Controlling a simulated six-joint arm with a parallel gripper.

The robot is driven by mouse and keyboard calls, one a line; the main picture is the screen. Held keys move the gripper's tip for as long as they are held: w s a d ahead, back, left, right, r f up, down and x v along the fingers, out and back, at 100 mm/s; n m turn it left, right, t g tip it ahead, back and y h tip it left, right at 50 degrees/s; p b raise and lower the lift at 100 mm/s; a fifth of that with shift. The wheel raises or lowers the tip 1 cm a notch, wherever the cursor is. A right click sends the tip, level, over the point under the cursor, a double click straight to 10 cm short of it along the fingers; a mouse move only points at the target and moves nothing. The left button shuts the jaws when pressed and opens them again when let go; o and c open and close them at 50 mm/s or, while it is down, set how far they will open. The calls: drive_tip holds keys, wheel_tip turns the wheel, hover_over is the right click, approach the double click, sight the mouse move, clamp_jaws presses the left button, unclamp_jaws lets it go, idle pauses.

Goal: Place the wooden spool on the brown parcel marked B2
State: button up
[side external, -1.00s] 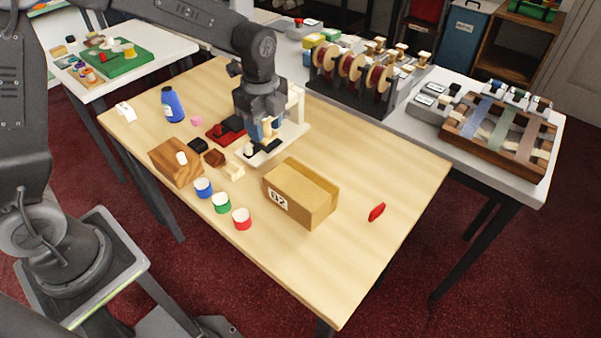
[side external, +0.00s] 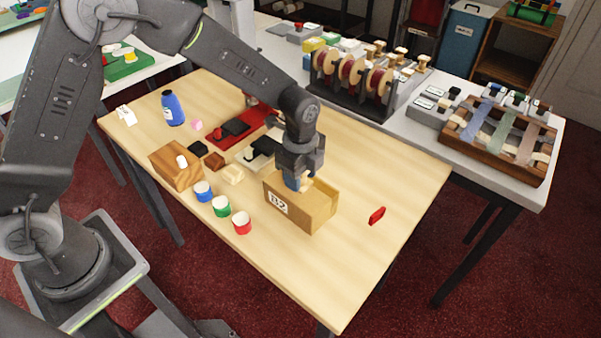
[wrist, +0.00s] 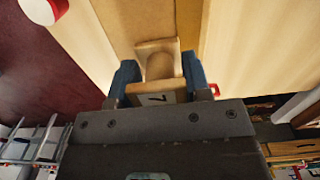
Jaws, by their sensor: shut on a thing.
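The brown parcel (side external: 313,208) stands on the wooden table with its B2 label facing the front left. My gripper (side external: 298,184) is right over its top, pointing down. In the wrist view my gripper (wrist: 160,82) has its blue fingers shut on the pale wooden spool (wrist: 160,66), with a label reading 7 near the fingers. The parcel's tan top shows behind the spool in the wrist view. The fingers mostly hide the spool in the side view. I cannot tell whether the spool touches the parcel.
Blue (side external: 203,191), green (side external: 221,206) and red (side external: 242,223) cylinders with white tops stand left of the parcel. A wooden block (side external: 175,167) and a blue bottle (side external: 172,108) are farther left. A red piece (side external: 377,215) lies to the right, with clear table around it.

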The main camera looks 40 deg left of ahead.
drive_tip(key=o, duration=0.9)
drive_tip(key=shift+f, duration=0.1)
wheel_tip(320, 180, up, 12)
drive_tip(key=shift+r, duration=0.1)
drive_tip(key=s+a+r+n+t, duration=0.3)
drive_tip(key=s+a+r+n, duration=0.4)
drive_tip(key=s+r+n, duration=0.3)
drive_tip(key=shift+s+a+f+n+t, duration=0.15)
drive_tip(key=shift+s+a+n+t, duration=0.45)
drive_tip(key=shift+s+n, duration=1.1)
drive_tip(key=shift+s+a+f+n+t, duration=0.2)
drive_tip(key=shift+s+a+n, duration=0.7)
drive_tip(key=shift+s, duration=1.45)
drive_tip(key=shift+s+a+f+n+t, duration=0.1)
drive_tip(key=shift+s+a+n+t, duration=0.45)
drive_tip(key=shift+s+n, duration=1.2)
